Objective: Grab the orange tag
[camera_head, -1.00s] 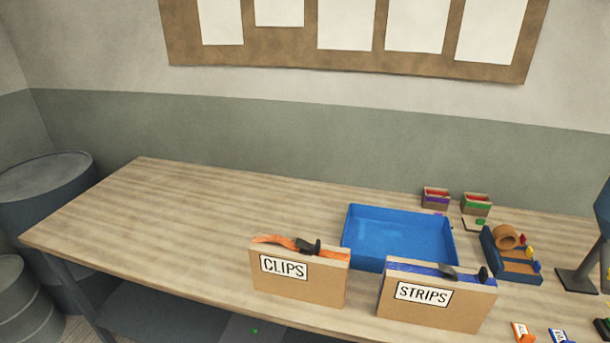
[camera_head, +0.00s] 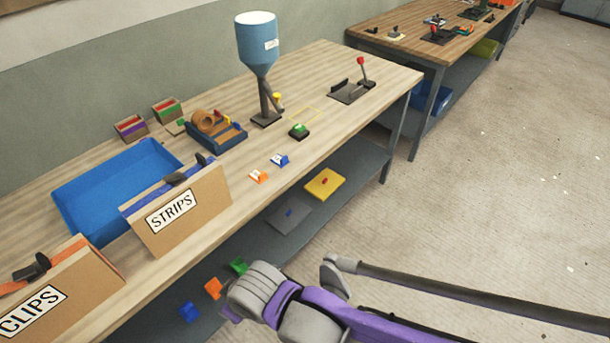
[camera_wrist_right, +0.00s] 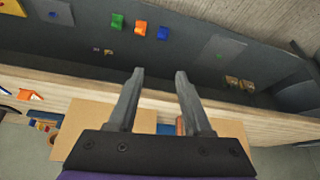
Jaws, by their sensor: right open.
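The orange tag (camera_head: 258,176), with a white label face, stands on the bench near its front edge, beside a blue tag (camera_head: 280,160). In the right wrist view an orange-and-white tag (camera_wrist_right: 30,95) lies at the far left, apart from my fingers. My right gripper (camera_wrist_right: 160,72) is open and empty, pointing toward the lower shelf. In the head view my purple right arm is low in front of the bench, well below and nearer than the tag; its fingertips are not clear there. My left gripper is in neither current view.
Boxes labelled CLIPS (camera_head: 75,290) and STRIPS (camera_head: 185,212) stand along the bench front, with a blue tray (camera_head: 100,185) behind. A blue hopper (camera_head: 257,45) stands further right. Green, orange (camera_head: 213,288) and blue pieces sit on the lower shelf (camera_head: 345,160). Bench around the tags is clear.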

